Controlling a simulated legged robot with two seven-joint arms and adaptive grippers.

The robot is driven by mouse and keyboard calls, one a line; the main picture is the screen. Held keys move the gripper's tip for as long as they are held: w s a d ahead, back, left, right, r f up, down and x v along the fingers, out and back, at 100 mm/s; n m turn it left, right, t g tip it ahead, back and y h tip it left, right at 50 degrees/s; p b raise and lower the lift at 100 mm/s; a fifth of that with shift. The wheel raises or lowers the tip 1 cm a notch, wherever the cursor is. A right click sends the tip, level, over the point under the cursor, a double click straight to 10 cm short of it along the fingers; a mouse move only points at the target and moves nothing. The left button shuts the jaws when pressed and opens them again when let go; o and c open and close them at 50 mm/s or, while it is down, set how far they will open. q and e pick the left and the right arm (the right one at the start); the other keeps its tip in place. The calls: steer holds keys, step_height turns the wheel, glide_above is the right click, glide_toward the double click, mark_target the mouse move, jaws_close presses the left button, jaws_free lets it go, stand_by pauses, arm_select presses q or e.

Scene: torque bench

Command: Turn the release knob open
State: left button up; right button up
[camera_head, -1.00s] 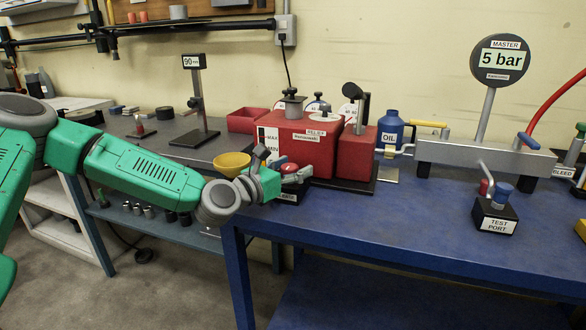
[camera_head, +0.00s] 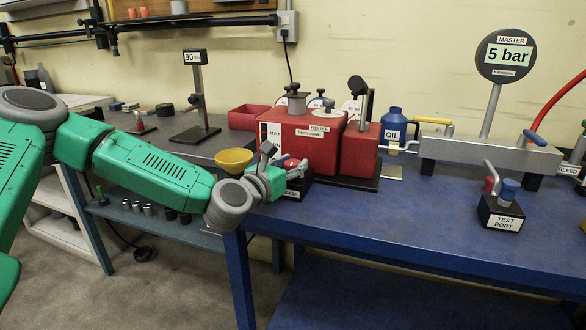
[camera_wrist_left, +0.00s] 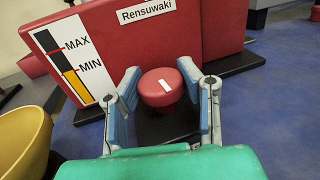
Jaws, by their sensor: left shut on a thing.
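The release knob (camera_head: 291,163) is a round red knob on a black base at the front left of the blue bench. In the left wrist view the knob (camera_wrist_left: 156,97) shows a short white mark on its top, slightly slanted. My left gripper (camera_head: 287,172) is at the knob, coming from the left. Its blue-padded fingers (camera_wrist_left: 161,100) stand on either side of the knob and are shut on it. The base's label is mostly hidden by the gripper in the head view. My right gripper is not in view.
A red oil unit (camera_head: 305,140) with a MAX/MIN gauge stands just behind the knob. A yellow funnel-like bowl (camera_head: 234,161) is close left of my wrist. A test port block (camera_head: 500,212) stands at the right. The bench's middle front is clear.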

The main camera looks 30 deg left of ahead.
arm_select(q)
steer(key=n+y+b, duration=0.2)
steer(key=y, duration=0.1)
steer(key=n+g+y+b, duration=0.1)
steer(key=n+y, duration=0.1)
steer(key=y, duration=0.1)
steer(key=shift+f+y+b, duration=0.1)
steer(key=shift+y+b, duration=0.3)
steer(key=n+g+y+b, duration=1)
steer(key=g+b, duration=0.1)
steer(key=b, duration=0.5)
steer(key=shift+d+n+g, duration=0.1)
steer(key=shift+n+g, duration=0.2)
steer(key=shift+g, duration=0.1)
steer(key=shift+n+g+y+b, duration=0.4)
steer(key=shift+g, duration=0.2)
steer(key=n+g, duration=0.1)
steer(key=g, duration=0.1)
steer(key=shift+r+n+g, duration=0.3)
steer(key=shift+n+g, duration=0.1)
steer(key=n+g, duration=0.2)
steer(key=g, duration=0.1)
steer(key=shift+r+p, duration=0.1)
steer(key=shift+p, duration=0.25)
steer(key=n+g+p, duration=0.2)
steer(key=g+p, duration=0.1)
steer(key=shift+r, duration=0.1)
steer(key=shift+n+g+h+p, duration=0.6)
steer(key=shift+n+g+p, duration=0.4)
steer(key=shift+g+p, duration=0.5)
